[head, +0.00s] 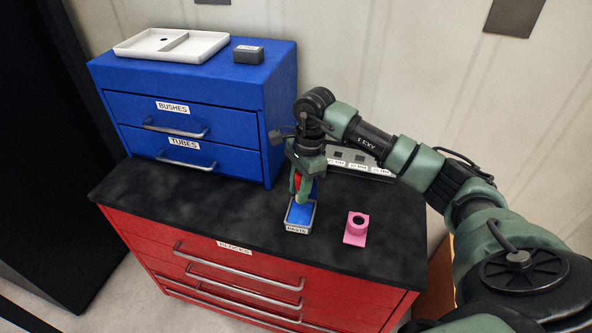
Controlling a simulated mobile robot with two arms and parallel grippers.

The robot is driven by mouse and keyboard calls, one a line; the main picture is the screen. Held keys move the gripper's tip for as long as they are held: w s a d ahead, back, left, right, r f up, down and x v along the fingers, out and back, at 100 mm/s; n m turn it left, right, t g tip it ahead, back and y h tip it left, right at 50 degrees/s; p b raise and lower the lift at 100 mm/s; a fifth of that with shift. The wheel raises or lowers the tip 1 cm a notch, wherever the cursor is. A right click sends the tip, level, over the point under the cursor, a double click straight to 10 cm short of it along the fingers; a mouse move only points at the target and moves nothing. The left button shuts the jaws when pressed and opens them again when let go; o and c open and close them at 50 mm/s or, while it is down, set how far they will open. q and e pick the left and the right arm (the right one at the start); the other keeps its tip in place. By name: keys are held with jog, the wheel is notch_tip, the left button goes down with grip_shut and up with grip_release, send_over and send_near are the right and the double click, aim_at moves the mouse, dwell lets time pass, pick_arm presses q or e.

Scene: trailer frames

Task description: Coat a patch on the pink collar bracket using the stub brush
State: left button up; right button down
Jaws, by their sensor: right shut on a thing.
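The pink collar bracket (355,231) stands on the black worktop at the right, its round hole facing up and forward. My right gripper (298,190) points down over a small grey tray with blue contents (288,224), whose front label is hard to read. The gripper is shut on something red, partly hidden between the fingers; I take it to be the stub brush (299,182). Its lower end is at or just above the tray's back part; I cannot tell whether it touches. The bracket is to the right of the gripper, apart from it. My left gripper is not in view.
A blue drawer unit (225,130) stands behind left, with a white divided tray (128,49) and a dark block (249,54) on top. A grey labelled rack (372,170) is behind my right arm. The black worktop (160,205) is clear at the left.

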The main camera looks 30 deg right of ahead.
jog(key=shift+w+a+f, duration=0.1)
jog(key=shift+a+f, duration=0.05)
jog(key=shift+f, duration=0.25)
jog(key=shift+f+b, duration=0.45)
jog(key=shift+f, duration=0.1)
notch_tip(320, 180, down, 3)
jog(key=shift+r+b, duration=0.15)
jog(key=shift+b, duration=0.45)
jog(key=shift+f, duration=0.65)
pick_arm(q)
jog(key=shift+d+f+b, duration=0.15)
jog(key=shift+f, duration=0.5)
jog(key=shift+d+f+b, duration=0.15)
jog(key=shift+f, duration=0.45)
pick_arm(e)
jog(key=shift+f, duration=0.15)
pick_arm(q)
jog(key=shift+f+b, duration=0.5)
pick_arm(e)
jog(key=shift+f, duration=0.5)
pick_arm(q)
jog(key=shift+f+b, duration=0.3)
pick_arm(e)
jog(key=shift+s+f, duration=0.15)
jog(key=shift+s, duration=0.05)
